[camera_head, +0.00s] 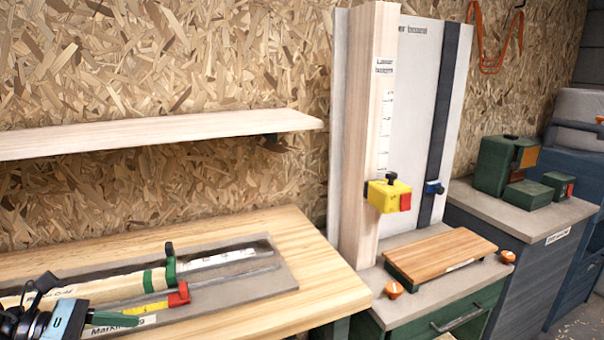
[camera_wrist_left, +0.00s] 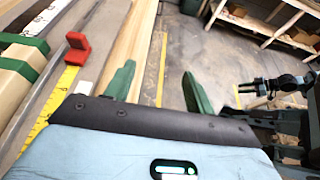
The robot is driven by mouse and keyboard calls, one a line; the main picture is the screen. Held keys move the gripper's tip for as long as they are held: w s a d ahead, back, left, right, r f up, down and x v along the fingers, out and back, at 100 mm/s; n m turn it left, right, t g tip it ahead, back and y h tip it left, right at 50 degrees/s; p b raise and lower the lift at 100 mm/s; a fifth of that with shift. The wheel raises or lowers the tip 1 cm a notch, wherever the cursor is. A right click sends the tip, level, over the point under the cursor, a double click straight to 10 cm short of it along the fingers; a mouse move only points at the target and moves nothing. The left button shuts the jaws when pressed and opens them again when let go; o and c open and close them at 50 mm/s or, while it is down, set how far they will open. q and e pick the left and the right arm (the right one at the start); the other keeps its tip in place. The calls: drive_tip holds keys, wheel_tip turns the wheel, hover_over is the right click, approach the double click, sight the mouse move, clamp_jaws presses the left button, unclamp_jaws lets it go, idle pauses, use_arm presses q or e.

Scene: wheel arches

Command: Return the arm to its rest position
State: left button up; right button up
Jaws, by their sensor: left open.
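My left gripper (camera_head: 113,318) is at the lower left of the head view, above the front left of the wooden workbench (camera_head: 300,243). In the left wrist view its two green fingers (camera_wrist_left: 160,88) are spread apart with nothing between them. Bench edge and floor show beyond the fingers. The grey marking board (camera_head: 270,278) lies on the bench, with a ruler, a yellow tape with a red slider (camera_head: 178,295) and a green-banded wooden piece (camera_head: 100,288). The red slider also shows in the left wrist view (camera_wrist_left: 77,48).
A wooden shelf (camera_head: 160,133) juts from the chipboard wall above the bench. An upright wooden gauge (camera_head: 370,140) with a yellow block (camera_head: 388,195) stands right of it. A slatted board (camera_head: 440,254) and green boxes (camera_head: 505,165) sit on cabinets. Open floor (camera_wrist_left: 180,60) lies beyond the bench.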

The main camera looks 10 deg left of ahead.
use_arm(q)
drive_tip(key=s+d+f+n+t+y+p, duration=0.1)
drive_tip(key=s+f+n+t+y+p, duration=0.25)
drive_tip(key=f+n, duration=0.7)
drive_tip(key=s+d+f+n+t+y, duration=0.1)
drive_tip(key=s+f+n+t+y, duration=0.4)
drive_tip(key=n, duration=1.1)
drive_tip(key=s+d+f+n+g+p, duration=0.1)
drive_tip(key=s+d+f+n+g, duration=0.2)
drive_tip(key=s+d+f+n, duration=0.3)
drive_tip(key=s+d+f+n+g+y+p, duration=0.1)
drive_tip(key=s+d+f+n+g, duration=0.3)
drive_tip(key=s+n, duration=0.8)
drive_tip(key=d+f+n, duration=0.1)
drive_tip(key=d+f, duration=0.1)
drive_tip(key=d, duration=0.2)
drive_tip(key=shift+f+p, duration=0.35)
drive_tip(key=shift+f, duration=0.05)
use_arm(e)
drive_tip(key=w+r+t, duration=0.1)
drive_tip(key=w+r, duration=0.3)
drive_tip(key=r, duration=0.3)
drive_tip(key=shift+w+d+r+t, duration=0.2)
drive_tip(key=shift+d+r+t, duration=0.15)
drive_tip(key=shift+d, duration=0.1)
drive_tip(key=shift+a, duration=0.15)
use_arm(q)
drive_tip(key=shift+w, duration=0.1)
